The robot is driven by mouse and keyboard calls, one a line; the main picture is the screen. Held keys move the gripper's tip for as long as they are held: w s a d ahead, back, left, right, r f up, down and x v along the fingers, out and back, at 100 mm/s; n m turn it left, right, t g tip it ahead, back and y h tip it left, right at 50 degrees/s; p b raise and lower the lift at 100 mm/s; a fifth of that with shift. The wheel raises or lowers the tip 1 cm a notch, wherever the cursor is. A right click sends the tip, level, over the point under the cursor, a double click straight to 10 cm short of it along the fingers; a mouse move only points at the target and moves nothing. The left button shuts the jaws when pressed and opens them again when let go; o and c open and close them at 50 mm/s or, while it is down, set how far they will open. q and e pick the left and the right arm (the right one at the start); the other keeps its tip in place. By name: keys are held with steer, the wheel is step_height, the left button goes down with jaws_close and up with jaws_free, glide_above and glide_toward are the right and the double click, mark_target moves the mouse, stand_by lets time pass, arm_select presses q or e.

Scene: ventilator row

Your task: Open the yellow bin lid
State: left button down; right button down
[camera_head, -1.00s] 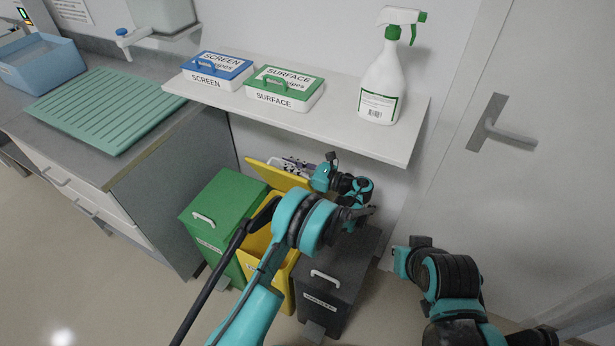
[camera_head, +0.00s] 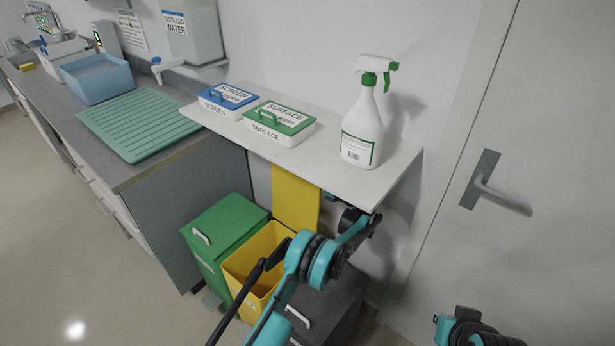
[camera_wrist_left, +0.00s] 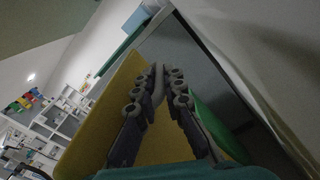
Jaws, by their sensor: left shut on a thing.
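The yellow bin (camera_head: 238,266) stands open between two other bins, and I see into its top. Its yellow lid (camera_head: 295,198) is raised about upright behind the opening, its upper edge up against the shelf. My left arm reaches over the bin and behind the lid's right side; its gripper is hidden under the shelf in the head view. In the left wrist view, my left gripper (camera_wrist_left: 158,78) is shut on the lid's pale handle (camera_wrist_left: 158,88), with the yellow lid (camera_wrist_left: 95,130) behind the fingers. A link of my right arm shows at the bottom right, but its gripper does not.
A green bin (camera_head: 222,232) stands left and a dark grey bin (camera_head: 335,300) right, partly behind my arm. The white shelf (camera_head: 345,185) overhangs them, bearing a spray bottle (camera_head: 362,130) and blue-lidded (camera_head: 228,97) and green-lidded (camera_head: 280,120) wipes boxes. A door (camera_head: 450,240) stands right.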

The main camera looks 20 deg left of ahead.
arm_select(q)
steer(key=c, duration=1.9)
jaws_free()
steer(key=shift+a, duration=0.1)
steer(key=v, duration=1.2)
steer(key=shift+w, duration=0.1)
steer(key=shift+f, duration=0.1)
